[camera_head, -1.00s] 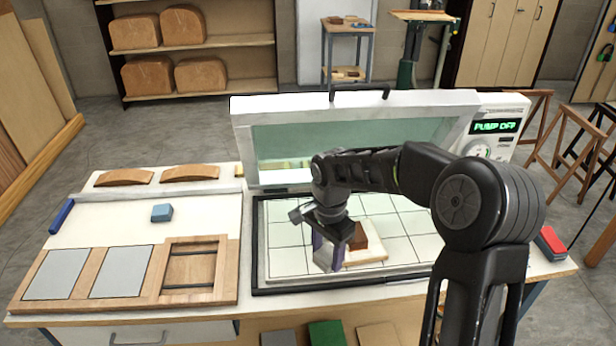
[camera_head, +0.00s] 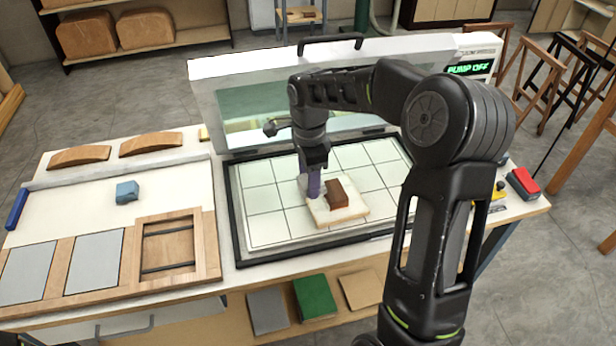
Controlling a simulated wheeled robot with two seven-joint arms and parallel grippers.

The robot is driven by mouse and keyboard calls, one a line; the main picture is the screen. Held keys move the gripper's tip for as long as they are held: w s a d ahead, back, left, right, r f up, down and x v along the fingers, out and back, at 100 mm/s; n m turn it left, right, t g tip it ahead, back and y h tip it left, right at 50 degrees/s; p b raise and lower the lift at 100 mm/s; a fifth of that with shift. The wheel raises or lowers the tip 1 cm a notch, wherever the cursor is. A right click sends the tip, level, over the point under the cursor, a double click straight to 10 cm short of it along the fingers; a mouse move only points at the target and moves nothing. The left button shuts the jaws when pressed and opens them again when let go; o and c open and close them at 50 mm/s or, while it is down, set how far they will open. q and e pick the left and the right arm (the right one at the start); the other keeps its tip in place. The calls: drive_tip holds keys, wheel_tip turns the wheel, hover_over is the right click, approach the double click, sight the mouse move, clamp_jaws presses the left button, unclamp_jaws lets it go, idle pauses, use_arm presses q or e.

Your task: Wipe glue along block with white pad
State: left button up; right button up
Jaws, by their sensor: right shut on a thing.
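A brown block (camera_head: 338,194) lies on a pale wooden board (camera_head: 346,212), on the white gridded bed of the press. My right gripper (camera_head: 312,194) points down at the left end of the board, just left of the block, with its purple fingers close together. A small white pad (camera_head: 302,184) shows at the left side of the fingers, mostly hidden by them. I cannot tell whether the pad touches the board. Glue cannot be made out. My left gripper is not in view.
The raised press lid (camera_head: 345,80) stands behind my right arm. A blue block (camera_head: 127,192), curved wooden pieces (camera_head: 150,144) and a wooden frame with grey panels (camera_head: 95,262) lie on the left. A red-topped item (camera_head: 523,182) sits at the right edge.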

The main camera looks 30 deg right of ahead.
sight(313, 205)
drive_tip(key=f+b, duration=0.1)
drive_tip(key=f, duration=0.2)
drive_tip(key=d+f+b, duration=0.1)
drive_tip(key=f+b, duration=0.2)
drive_tip(key=f, duration=0.2)
drive_tip(key=shift+s+d+f+b, duration=0.2)
drive_tip(key=shift+d+f+b, duration=0.1)
drive_tip(key=shift+b, duration=0.1)
drive_tip(key=w, duration=0.2)
drive_tip(key=w+d+p, duration=0.1)
drive_tip(key=w, duration=0.1)
drive_tip(key=shift+w+d+r, duration=0.15)
drive_tip(key=shift+w+d, duration=0.05)
drive_tip(key=shift+w, duration=0.15)
drive_tip(key=shift+s, duration=0.25)
drive_tip(key=shift+s+a+b, duration=0.2)
drive_tip(key=shift+s+b, duration=0.05)
drive_tip(key=shift+s, duration=0.45)
drive_tip(key=shift+s+a+b, duration=0.25)
drive_tip(key=shift+s+b, duration=0.05)
drive_tip(key=shift+s, duration=0.4)
drive_tip(key=shift+s+a+b, duration=0.2)
drive_tip(key=shift+s+b, duration=0.05)
drive_tip(key=shift+s, duration=0.45)
drive_tip(key=shift+f, duration=0.4)
drive_tip(key=shift+w+r, duration=0.1)
drive_tip(key=shift+w, duration=0.05)
